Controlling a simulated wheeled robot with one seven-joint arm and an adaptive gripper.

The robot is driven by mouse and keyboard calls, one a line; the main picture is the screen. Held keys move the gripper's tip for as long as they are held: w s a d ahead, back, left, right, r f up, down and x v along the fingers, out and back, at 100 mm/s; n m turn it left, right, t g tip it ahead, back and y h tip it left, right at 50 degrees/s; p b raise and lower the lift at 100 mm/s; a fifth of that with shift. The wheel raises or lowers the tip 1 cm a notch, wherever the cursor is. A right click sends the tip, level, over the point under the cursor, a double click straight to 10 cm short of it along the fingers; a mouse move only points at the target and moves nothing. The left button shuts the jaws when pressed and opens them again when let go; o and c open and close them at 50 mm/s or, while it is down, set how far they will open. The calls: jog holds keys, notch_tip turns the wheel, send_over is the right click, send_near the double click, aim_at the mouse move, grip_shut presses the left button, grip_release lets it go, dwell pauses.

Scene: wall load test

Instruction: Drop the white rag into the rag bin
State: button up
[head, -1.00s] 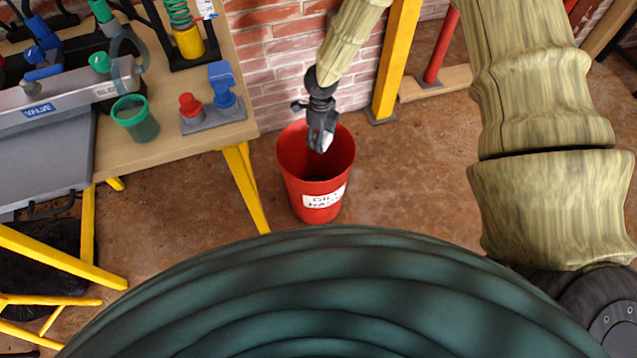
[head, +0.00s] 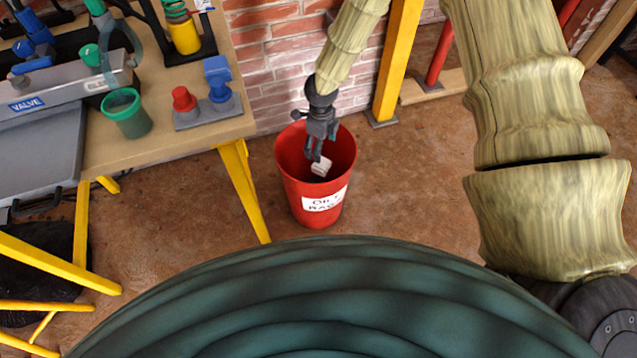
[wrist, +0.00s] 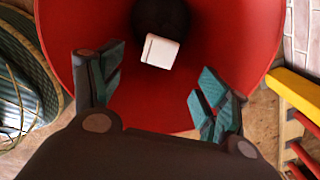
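The red rag bin (head: 322,205) stands on the floor with a white label reading "OILY RAGS". My gripper (head: 314,156) is over the bin's mouth, pointing down into it. In the wrist view my gripper (wrist: 155,100) is open, its two fingers wide apart with nothing between the pads. The white rag (head: 321,166) shows as a small pale block just below the fingertips, inside the bin's outline. In the wrist view the white rag (wrist: 160,51) is beyond the fingers, against the dark inside of the red bin (wrist: 225,35), apart from both fingers.
A wooden workbench (head: 190,150) with yellow legs stands left of the bin, holding a green cup (head: 127,113) and a red and blue fitting (head: 208,98). A brick wall (head: 280,60) and a yellow post (head: 393,60) are behind. Floor right of the bin is clear.

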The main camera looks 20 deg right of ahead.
dwell(0.3)
notch_tip(320, 180, up, 12)
dwell(0.6)
jog(key=shift+d, duration=0.1)
dwell(0.3)
